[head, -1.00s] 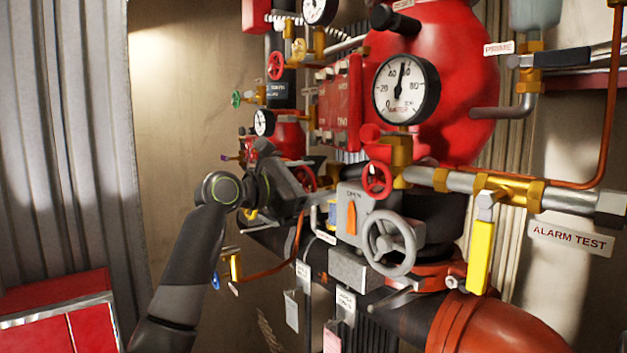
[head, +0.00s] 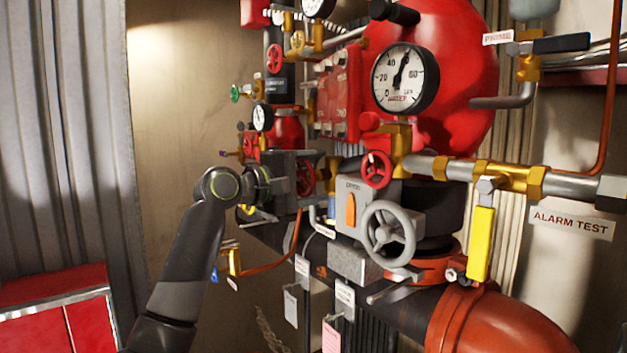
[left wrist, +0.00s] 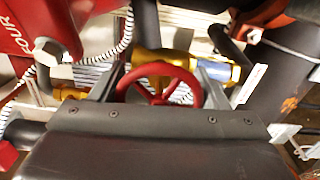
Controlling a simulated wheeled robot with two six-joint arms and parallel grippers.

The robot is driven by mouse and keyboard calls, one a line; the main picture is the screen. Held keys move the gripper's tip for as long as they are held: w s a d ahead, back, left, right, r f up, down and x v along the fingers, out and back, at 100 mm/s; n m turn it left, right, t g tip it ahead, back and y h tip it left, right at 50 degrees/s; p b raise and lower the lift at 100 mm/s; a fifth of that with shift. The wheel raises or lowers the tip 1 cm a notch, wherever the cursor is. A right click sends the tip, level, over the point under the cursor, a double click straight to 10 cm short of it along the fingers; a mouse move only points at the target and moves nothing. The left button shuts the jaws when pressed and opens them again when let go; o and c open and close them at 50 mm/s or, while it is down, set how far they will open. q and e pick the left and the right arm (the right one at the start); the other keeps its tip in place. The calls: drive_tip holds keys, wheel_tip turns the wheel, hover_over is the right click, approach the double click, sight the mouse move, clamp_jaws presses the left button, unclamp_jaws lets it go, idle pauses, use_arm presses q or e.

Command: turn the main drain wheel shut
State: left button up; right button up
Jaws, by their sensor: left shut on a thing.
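A red handwheel (head: 306,178) on brass pipework is at the end of my left arm in the head view, partly hidden by my gripper. My left gripper (head: 312,170) is shut on this wheel and sits level. In the left wrist view the red wheel (left wrist: 158,82) shows between the two fingers, with a brass valve body (left wrist: 165,62) behind it. I cannot read a label naming this wheel as the main drain. My right gripper is not in view.
A grey handwheel (head: 388,234), another red wheel (head: 376,169), a yellow lever (head: 481,243) and a large gauge (head: 405,78) crowd the right. Hanging tags (head: 345,297) are below. A red cabinet (head: 60,310) stands at lower left. The beige wall beside my arm is clear.

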use_arm(q)
drive_tip(key=m, duration=0.2)
drive_tip(key=m+b, duration=0.1)
drive_tip(key=m, duration=0.2)
drive_tip(key=shift+f+m, duration=0.3)
drive_tip(key=m+b, duration=0.1)
drive_tip(key=m, duration=0.4)
drive_tip(key=shift+w+a+f+b, duration=0.1)
drive_tip(key=shift+b, duration=0.25)
drive_tip(key=m+b, duration=0.1)
drive_tip(key=m, duration=0.4)
drive_tip(key=shift+w+m, duration=0.15)
drive_tip(key=shift+m, duration=0.25)
drive_tip(key=shift+w+a+m, duration=0.1)
drive_tip(key=shift+a+m, duration=0.05)
drive_tip(key=shift+m, duration=2.05)
drive_tip(key=shift+b, duration=0.3)
drive_tip(key=o, duration=1)
